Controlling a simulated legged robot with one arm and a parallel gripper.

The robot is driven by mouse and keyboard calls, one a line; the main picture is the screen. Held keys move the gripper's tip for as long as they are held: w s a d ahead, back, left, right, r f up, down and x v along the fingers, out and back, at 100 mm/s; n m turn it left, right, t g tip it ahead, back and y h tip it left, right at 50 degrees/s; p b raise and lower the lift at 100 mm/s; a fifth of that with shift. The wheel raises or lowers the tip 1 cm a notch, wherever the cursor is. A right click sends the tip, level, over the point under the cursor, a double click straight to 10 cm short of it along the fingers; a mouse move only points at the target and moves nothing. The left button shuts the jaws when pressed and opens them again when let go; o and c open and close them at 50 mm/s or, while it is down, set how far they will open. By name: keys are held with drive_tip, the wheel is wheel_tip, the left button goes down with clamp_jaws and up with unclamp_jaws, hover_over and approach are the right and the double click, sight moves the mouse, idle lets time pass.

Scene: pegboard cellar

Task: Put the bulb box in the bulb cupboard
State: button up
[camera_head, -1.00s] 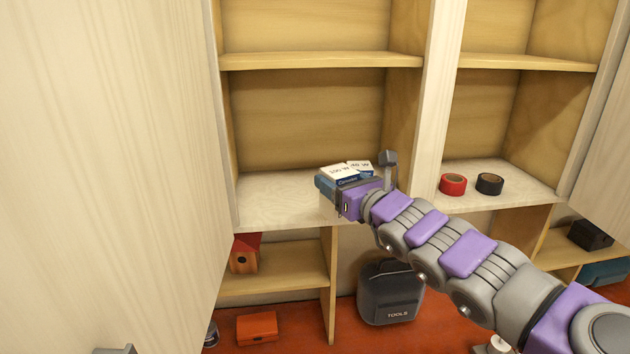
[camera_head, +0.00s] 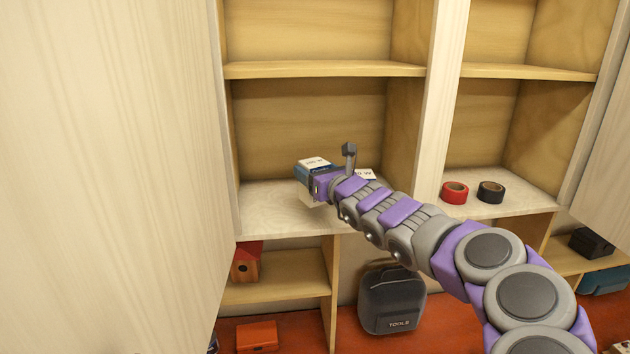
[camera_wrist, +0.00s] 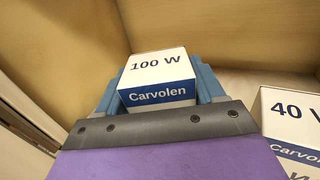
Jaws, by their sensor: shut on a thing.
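The bulb box (camera_head: 314,161), white on top with "100 W" and a blue "Carvolen" band, is held in my gripper (camera_head: 313,172). In the wrist view the box (camera_wrist: 158,68) sits between the two blue fingers, which are shut on it. The box is at the left compartment of the open cupboard (camera_head: 265,208), seemingly above its pale floor board. A second white box (camera_head: 366,174) marked "40 W" is partly hidden behind my arm. It also shows in the wrist view (camera_wrist: 292,120), right of the held box. The held box's underside is hidden.
A large open door (camera_head: 110,150) fills the left side. A shelf (camera_head: 320,69) runs above the compartment. Red tape (camera_head: 454,193) and black tape (camera_head: 490,192) lie in the right compartment. Below are a birdhouse (camera_head: 246,261) and a tool case (camera_head: 391,299). Floor board left of the box is clear.

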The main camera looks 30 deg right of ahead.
drive_tip(key=shift+w+a, duration=0.2)
drive_tip(key=shift+f, duration=0.3)
wheel_tip(320, 180, down, 2)
drive_tip(key=shift+s+f+b, duration=0.1)
drive_tip(key=shift+f+b, duration=0.1)
drive_tip(key=shift+b, duration=0.25)
drive_tip(key=shift+d+f, duration=0.2)
drive_tip(key=shift+f, duration=0.1)
drive_tip(key=shift+d+f, duration=0.1)
drive_tip(key=shift+d, duration=0.15)
drive_tip(key=o, duration=1)
drive_tip(key=shift+a, duration=0.25)
drive_tip(key=shift+o, duration=0.2)
drive_tip(key=shift+d, duration=0.15)
drive_tip(key=s, duration=1.2)
drive_tip(key=shift+a+b, duration=0.3)
drive_tip(key=shift+a, duration=0.1)
